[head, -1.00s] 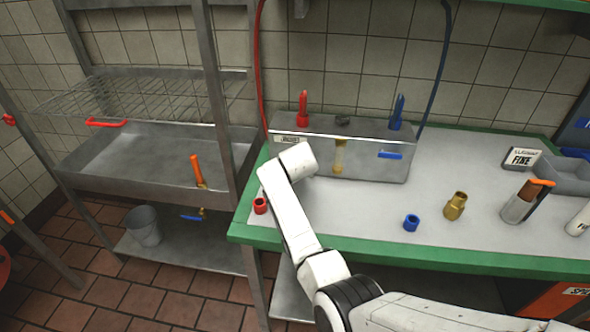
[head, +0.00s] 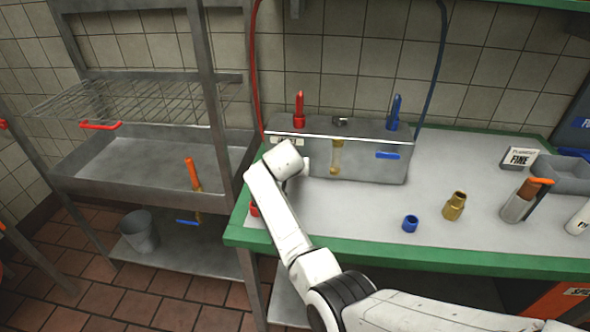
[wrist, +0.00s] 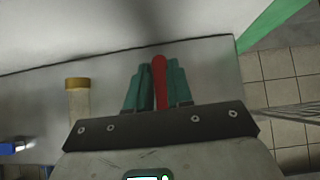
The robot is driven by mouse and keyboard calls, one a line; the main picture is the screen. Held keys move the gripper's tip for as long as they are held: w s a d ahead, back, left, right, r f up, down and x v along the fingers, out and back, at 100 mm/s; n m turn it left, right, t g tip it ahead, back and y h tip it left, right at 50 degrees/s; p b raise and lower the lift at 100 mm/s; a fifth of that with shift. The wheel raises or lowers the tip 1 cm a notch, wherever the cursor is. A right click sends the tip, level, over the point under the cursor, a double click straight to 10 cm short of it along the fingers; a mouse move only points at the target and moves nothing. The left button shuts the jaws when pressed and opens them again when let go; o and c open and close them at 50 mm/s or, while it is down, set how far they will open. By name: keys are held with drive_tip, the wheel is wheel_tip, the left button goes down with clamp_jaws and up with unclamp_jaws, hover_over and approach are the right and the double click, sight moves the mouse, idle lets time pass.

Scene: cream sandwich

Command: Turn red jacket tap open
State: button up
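The red jacket tap's lever (wrist: 160,80) shows in the wrist view as a red bar standing between the teal fingers of my gripper (wrist: 158,86). The fingers lie close along both sides of it; whether they press on it I cannot tell. In the head view the wrist (head: 284,160) is at the left front of the grey metal box (head: 362,168), and it hides this lever and the gripper. A pale label (head: 287,140) on the box's front is partly covered.
A blue lever (head: 388,155) and a sight glass (head: 336,158) are on the box's front. Red (head: 299,112) and blue (head: 395,113) fittings stand on its top. A blue ring (head: 410,223) and brass fitting (head: 454,206) stand on the green-edged counter (head: 345,218). A metal rack (head: 218,90) stands left.

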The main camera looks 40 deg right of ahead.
drive_tip(key=o, duration=0.4)
drive_tip(key=v, duration=1)
drive_tip(key=shift+s+a+r, duration=0.2)
drive_tip(key=shift+r, duration=0.05)
idle(0.4)
